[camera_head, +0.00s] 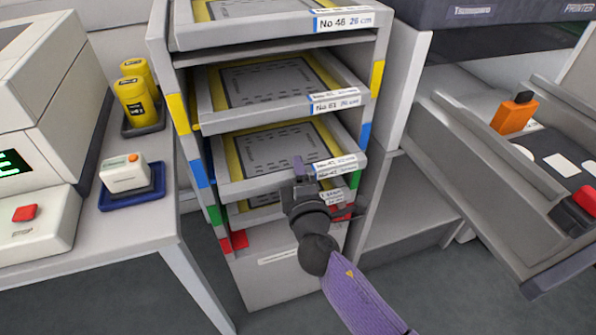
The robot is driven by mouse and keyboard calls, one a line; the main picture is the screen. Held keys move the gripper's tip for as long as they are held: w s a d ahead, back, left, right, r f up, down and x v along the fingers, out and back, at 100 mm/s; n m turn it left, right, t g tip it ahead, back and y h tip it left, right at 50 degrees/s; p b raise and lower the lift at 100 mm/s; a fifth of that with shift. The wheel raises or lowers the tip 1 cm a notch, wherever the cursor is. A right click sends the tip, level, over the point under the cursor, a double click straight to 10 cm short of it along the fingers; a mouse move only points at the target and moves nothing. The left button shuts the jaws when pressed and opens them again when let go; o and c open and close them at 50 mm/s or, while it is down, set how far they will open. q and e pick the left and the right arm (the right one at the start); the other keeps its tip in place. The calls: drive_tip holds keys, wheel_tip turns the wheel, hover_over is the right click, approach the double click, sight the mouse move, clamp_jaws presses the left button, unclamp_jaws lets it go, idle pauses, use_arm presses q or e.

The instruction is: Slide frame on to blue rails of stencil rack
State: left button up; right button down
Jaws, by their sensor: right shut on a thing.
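The stencil rack (160,45) stands in the middle, with yellow, blue, green and red marks down its posts. Blue marks show on the left post (198,173) and the right post (365,136). A grey frame (250,186) with a yellow-edged stencil and a white front label sits level with the blue marks, its front edge out at the rack's mouth. My right gripper (302,172) is shut on this frame's front edge, near the label. The rails inside and the frame's back edge are hidden. My left gripper is not in view.
Another frame (270,114) sits above at the yellow marks, and one labelled No 46 (270,34) is on top. A lower frame (250,216) shows partly beneath. A table (140,225) stands left; a printer trolley (450,165) stands close on the right.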

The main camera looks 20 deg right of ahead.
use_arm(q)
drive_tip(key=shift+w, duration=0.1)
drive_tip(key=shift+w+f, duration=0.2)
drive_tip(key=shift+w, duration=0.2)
use_arm(e)
drive_tip(key=shift+w, duration=0.4)
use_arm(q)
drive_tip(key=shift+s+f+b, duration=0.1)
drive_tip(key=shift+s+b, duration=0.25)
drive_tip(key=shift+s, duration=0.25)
use_arm(e)
drive_tip(key=shift+w, duration=0.6)
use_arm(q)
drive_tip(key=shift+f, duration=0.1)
use_arm(e)
drive_tip(key=shift+w, duration=0.25)
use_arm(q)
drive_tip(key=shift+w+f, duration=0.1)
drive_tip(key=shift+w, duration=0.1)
use_arm(e)
drive_tip(key=shift+w, duration=0.2)
drive_tip(key=shift+c, duration=1.6)
unclamp_jaws()
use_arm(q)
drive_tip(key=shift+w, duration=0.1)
